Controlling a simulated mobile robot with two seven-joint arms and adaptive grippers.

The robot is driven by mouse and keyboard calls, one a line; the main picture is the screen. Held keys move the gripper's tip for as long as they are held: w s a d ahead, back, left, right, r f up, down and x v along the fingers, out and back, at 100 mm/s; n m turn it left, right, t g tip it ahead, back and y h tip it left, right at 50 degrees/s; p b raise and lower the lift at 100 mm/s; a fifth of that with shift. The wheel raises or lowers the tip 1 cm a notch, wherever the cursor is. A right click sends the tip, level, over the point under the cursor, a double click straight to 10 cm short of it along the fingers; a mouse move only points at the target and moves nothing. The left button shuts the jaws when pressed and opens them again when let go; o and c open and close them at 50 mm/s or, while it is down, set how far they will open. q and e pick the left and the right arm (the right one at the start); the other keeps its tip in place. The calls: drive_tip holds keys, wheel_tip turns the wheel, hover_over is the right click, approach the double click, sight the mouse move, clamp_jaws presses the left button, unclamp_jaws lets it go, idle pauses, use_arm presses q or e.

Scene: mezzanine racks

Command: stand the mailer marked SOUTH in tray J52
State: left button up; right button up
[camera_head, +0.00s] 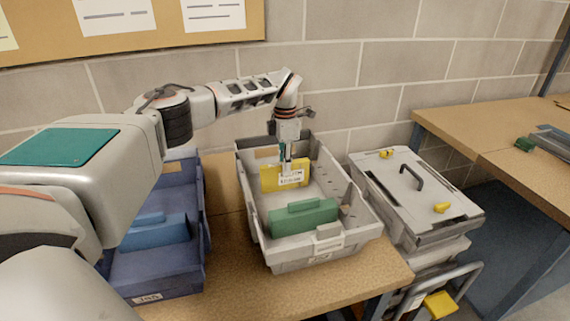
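A yellow mailer (269,178) with a white label stands upright in the back part of a grey tray (258,226); the print on its label is too small to read surely. My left gripper (287,168) reaches down into this tray from above, its fingers close together at the mailer's top edge, and looks shut on it. A green mailer (304,217) stands in the front part of the same tray. The grey tray's front label is not clearly legible. My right gripper is not in view.
A blue tray (160,278) with a blue mailer (155,232) stands on the left, partly behind my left arm. A lidded grey case (415,196) with yellow latches stands right of the grey tray. A wooden bench (480,125) is at the right. A block wall stands close behind.

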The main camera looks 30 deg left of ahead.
use_arm(q)
drive_tip(key=shift+o, duration=1)
drive_tip(key=shift+r, duration=0.15)
wheel_tip(320, 180, up, 12)
drive_tip(key=shift+p, duration=0.45)
drive_tip(key=shift+d, duration=0.1)
